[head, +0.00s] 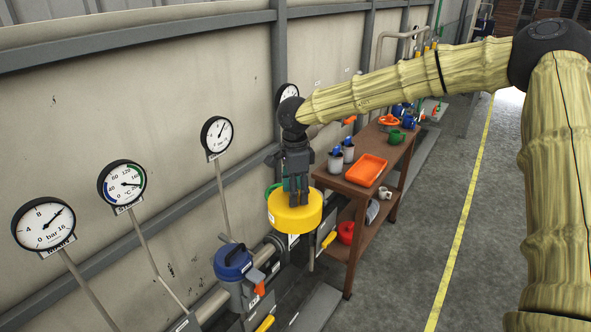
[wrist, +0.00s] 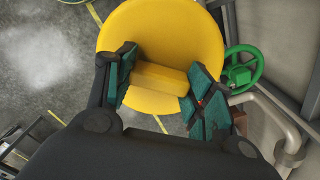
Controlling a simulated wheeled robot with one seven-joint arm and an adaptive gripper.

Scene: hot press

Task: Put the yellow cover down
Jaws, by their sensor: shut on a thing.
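The yellow cover (head: 294,211) is a round, thick disc hanging under my gripper (head: 294,182) in the head view. In the wrist view the yellow cover (wrist: 150,30) fills the upper middle, with a raised yellow bar across it. The teal-padded fingers of my gripper (wrist: 159,85) are on either side of that bar, shut on it. The cover is held up in the air, to the left of the brown table in the head view. What lies straight beneath it is partly hidden.
A brown table (head: 341,182) holds an orange tray (head: 366,170), cups and other small items. A blue-lidded vessel (head: 235,262) stands on the pipework at lower left. Gauges (head: 43,223) stand along the wall. A green wheel (wrist: 245,69) shows beside the cover. Floor at right is clear.

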